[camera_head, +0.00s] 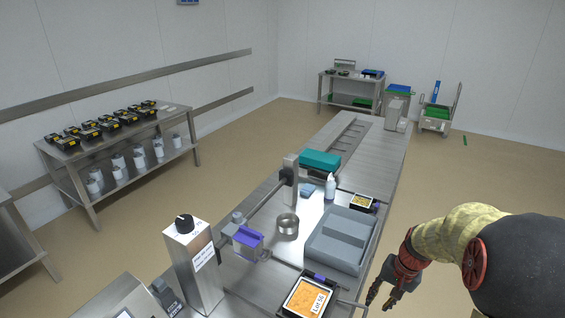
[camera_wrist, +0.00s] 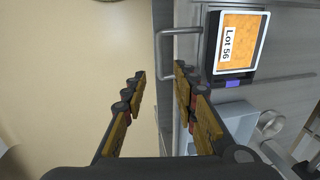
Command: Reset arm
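My gripper (camera_head: 381,291) hangs at the right side of the steel counter, beyond its edge, above the floor. In the wrist view my gripper (camera_wrist: 160,82) shows two fingers well apart with nothing between them. A metal handle (camera_wrist: 163,45) stands just ahead of the fingers in that view. A black tray with an orange, sealed-looking top and a "Lot 56" label (camera_wrist: 245,42) sits to the right of the fingertips, apart from them. The same tray (camera_head: 302,299) shows at the front of the counter in the head view.
On the counter (camera_head: 338,150) are a grey bin (camera_head: 343,238), a metal cup (camera_head: 288,224), a white bottle (camera_head: 331,186), a smaller tray (camera_head: 361,201) and a teal-topped box (camera_head: 320,160). A control post (camera_head: 192,262) stands at the left. The floor right of the counter is clear.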

